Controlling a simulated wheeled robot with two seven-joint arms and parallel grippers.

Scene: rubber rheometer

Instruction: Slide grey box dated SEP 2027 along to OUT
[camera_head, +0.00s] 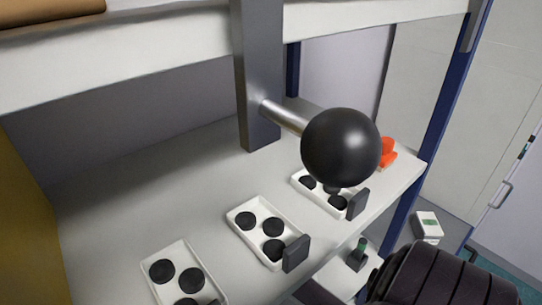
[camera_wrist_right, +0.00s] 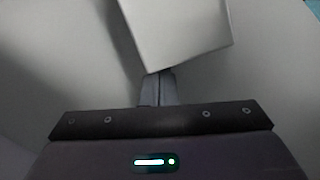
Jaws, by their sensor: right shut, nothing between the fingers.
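My right gripper (camera_wrist_right: 158,76) is shut and empty in the wrist view. Its fingertips are at the lower edge of a light grey box-shaped thing (camera_wrist_right: 178,32); I cannot tell whether they touch it. No date shows on that face, so I cannot tell whether it is the box dated SEP 2027. In the head view my dark right arm comes in at the lower right, and its fingers cannot be made out. No OUT marking is legible. My left gripper is not in view.
A shelf (camera_head: 120,190) carries white trays (camera_head: 233,216) of black discs and an orange item (camera_head: 388,152). A grey post with a black ball knob (camera_head: 341,147) stands in front. A small white box with a green label (camera_head: 428,226) is at the lower right, beyond the shelf edge.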

